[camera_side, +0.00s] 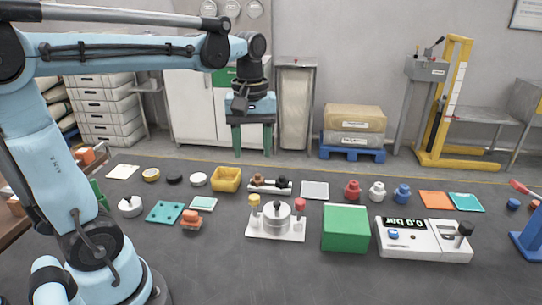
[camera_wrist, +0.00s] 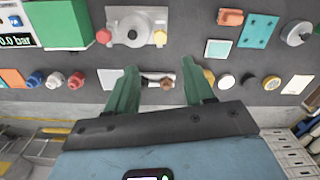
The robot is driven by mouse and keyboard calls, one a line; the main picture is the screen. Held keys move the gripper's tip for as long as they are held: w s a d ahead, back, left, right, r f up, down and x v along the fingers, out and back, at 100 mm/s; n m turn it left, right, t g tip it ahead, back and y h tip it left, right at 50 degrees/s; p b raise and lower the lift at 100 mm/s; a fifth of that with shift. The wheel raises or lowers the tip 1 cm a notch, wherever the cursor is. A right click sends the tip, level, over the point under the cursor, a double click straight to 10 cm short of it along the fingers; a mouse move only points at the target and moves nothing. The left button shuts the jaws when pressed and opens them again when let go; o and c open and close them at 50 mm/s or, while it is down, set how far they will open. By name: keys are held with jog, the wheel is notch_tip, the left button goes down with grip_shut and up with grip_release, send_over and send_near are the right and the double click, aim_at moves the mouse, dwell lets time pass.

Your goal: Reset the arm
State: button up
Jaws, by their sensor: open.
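My gripper (camera_side: 252,153) hangs above the back part of the dark table, its two green fingers pointing down. The fingers are wide apart with nothing between them, and they sit well above the table top. In the wrist view my gripper (camera_wrist: 161,76) also shows open and empty. Beyond the fingertips lies a small white holder with brown and dark knobs (camera_wrist: 157,82), which is in the side view (camera_side: 270,185) too. A white plate with a round metal device (camera_side: 277,218) stands further forward, between a yellow knob and a red knob.
A green box (camera_side: 346,228) and a white unit with a pressure display (camera_side: 422,239) stand at front right. A yellow bin (camera_side: 227,179), coloured knobs (camera_side: 352,191) and flat plates (camera_side: 315,190) line the back. Bare table lies in front.

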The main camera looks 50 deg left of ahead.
jog(key=s+d+f+m+t, duration=0.3)
jog(key=d+f+m+t, duration=0.2)
jog(key=m, duration=0.6)
jog(key=shift+s+d+f+t, duration=0.15)
jog(key=shift+d+f+t, duration=0.1)
jog(key=shift+d+t, duration=0.7)
